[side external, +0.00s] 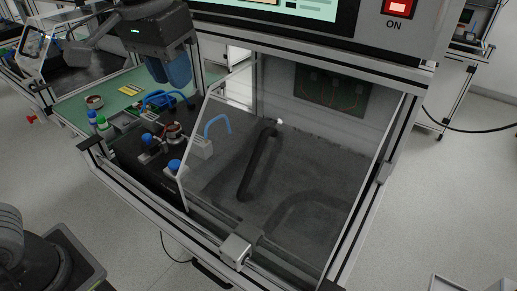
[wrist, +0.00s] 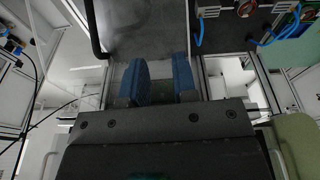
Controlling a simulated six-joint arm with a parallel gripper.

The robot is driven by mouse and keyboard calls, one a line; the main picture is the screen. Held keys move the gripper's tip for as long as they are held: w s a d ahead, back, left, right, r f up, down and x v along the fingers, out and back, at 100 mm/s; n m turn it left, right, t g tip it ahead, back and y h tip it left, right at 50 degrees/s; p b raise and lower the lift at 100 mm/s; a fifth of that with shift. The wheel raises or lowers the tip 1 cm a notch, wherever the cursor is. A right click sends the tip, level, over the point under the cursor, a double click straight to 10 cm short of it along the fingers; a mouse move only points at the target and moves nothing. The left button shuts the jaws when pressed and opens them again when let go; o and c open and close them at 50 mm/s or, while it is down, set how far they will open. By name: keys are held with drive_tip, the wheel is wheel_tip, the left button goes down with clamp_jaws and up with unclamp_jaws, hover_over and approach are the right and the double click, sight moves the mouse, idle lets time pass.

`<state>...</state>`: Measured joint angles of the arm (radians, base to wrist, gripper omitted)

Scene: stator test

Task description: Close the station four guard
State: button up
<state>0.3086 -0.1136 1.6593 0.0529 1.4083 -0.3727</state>
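The guard is a clear panel (side external: 310,180) in an aluminium frame, covering the right and middle of the station. Its left edge stands short of the station's left side, leaving the fixtures there uncovered. A long black handle (side external: 258,165) slants across the panel; a black bar that looks like it (wrist: 95,30) shows at the upper left of the wrist view. My gripper (side external: 170,84) is above and to the left of the panel, apart from the handle. Its two blue fingers (wrist: 162,80) are spread, with nothing between them.
A stator fixture with copper parts (side external: 174,131) and blue hoses sits in the uncovered left part. A green bench (side external: 120,92) with small bottles (side external: 97,120) lies beyond it. A control box (side external: 398,8) overhangs the upper right. A metal block (side external: 236,250) sits on the front rail.

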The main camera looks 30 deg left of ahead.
drive_tip(key=w+d+r+g, duration=0.1)
drive_tip(key=w+d, duration=0.3)
drive_tip(key=d, duration=0.2)
drive_tip(key=g+y, duration=0.1)
approach(260, 145)
drive_tip(key=shift+n, duration=0.5)
drive_tip(key=f, duration=0.7)
drive_tip(key=a+f, duration=0.1)
drive_tip(key=f, duration=0.3)
drive_tip(key=shift+w+f, duration=0.1)
clamp_jaws()
